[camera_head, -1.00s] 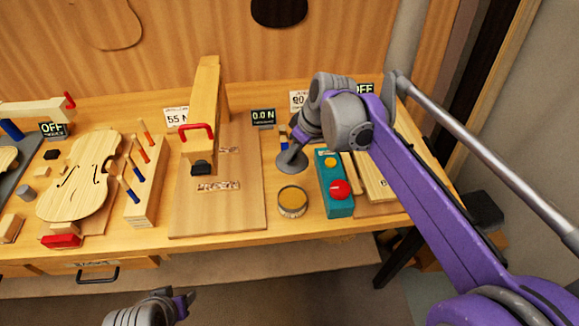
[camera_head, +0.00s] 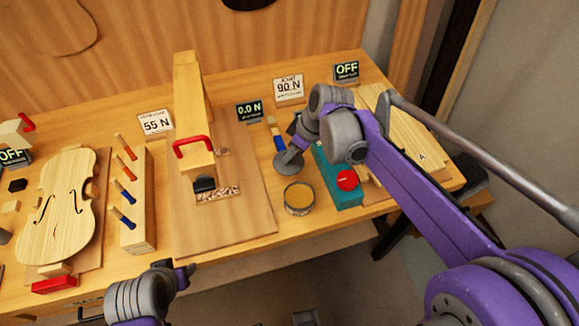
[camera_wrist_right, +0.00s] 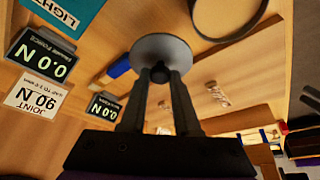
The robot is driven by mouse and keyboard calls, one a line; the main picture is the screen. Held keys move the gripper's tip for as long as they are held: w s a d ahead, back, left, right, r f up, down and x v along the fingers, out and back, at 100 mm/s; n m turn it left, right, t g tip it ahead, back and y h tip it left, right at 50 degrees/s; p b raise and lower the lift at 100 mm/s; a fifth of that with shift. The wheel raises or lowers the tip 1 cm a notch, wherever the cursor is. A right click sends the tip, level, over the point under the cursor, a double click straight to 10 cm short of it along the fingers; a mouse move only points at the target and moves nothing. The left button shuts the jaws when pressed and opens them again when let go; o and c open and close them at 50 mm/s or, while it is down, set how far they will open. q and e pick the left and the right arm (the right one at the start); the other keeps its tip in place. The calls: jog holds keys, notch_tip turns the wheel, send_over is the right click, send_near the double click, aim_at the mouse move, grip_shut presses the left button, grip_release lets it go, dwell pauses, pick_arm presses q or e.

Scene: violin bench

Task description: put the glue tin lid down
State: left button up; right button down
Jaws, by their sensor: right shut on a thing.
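The glue tin lid (camera_head: 287,164) is a grey disc. My right gripper (camera_head: 296,145) is shut on its knob, which also shows in the right wrist view with the lid (camera_wrist_right: 161,48) beyond the fingertips (camera_wrist_right: 160,73). The lid is level or nearly so, close over the bench behind the tin; whether it touches the wood I cannot tell. The open glue tin (camera_head: 299,199), with amber glue inside, stands just in front of the lid, and its rim (camera_wrist_right: 195,22) shows in the wrist view. My left gripper (camera_head: 187,277) is low at the bench's front edge, its jaw opening unclear.
A blue-handled brush (camera_head: 278,138) lies right behind the lid. A teal box with a red button (camera_head: 346,181) stands to the right. A wooden board (camera_head: 245,215) with a clamp fixture (camera_head: 193,110) is at left. Small displays and cards stand behind.

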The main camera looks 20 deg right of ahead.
aim_at(293, 163)
jog(key=shift+f, duration=2.9)
jog(key=shift+f+b, duration=0.15)
jog(key=shift+b, duration=0.2)
jog(key=c, duration=0.6)
grip_release()
jog(key=shift+c, duration=0.2)
